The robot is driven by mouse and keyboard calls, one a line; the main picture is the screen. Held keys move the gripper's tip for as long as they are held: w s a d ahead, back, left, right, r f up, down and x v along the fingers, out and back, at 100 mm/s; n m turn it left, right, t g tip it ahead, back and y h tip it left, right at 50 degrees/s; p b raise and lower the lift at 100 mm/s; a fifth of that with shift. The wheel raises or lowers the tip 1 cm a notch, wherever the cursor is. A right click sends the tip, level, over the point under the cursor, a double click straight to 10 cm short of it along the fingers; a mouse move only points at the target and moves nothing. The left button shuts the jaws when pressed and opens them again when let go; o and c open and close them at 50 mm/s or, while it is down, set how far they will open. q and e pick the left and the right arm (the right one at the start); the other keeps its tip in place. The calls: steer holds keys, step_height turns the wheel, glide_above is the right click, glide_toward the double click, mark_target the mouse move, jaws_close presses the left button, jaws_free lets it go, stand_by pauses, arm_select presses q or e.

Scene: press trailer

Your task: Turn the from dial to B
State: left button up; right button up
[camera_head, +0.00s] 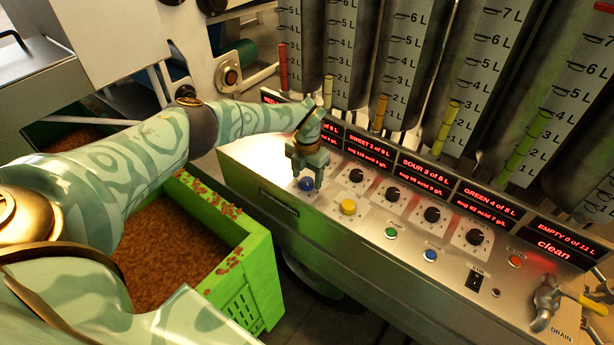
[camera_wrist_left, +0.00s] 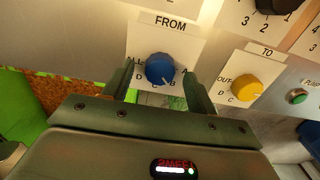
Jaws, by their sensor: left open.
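The from dial is a blue knob (camera_wrist_left: 160,68) under the label FROM in the left wrist view, with letters around its lower side. I cannot tell exactly which letter its pointer meets. In the head view the blue dial (camera_head: 306,185) sits at the left end of the control panel (camera_head: 340,212). My left gripper (camera_head: 306,165) is above it, pointing down. In the left wrist view its open fingers (camera_wrist_left: 160,85) stand left and right of the knob, with gaps on both sides. My right gripper is not in view.
The yellow TO dial (camera_wrist_left: 246,89) is close to the right finger; it also shows in the head view (camera_head: 348,207). Black dials (camera_head: 392,194) and red displays (camera_head: 425,178) line the panel. A green crate (camera_head: 262,265) of brown matter stands below. Measuring tubes (camera_head: 400,60) rise behind.

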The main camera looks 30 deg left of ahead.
mark_target(307, 181)
arm_select(q)
step_height(307, 181, up, 16)
steer(key=p, duration=0.2)
steer(key=shift+f+p, duration=0.25)
steer(key=shift+p, duration=0.1)
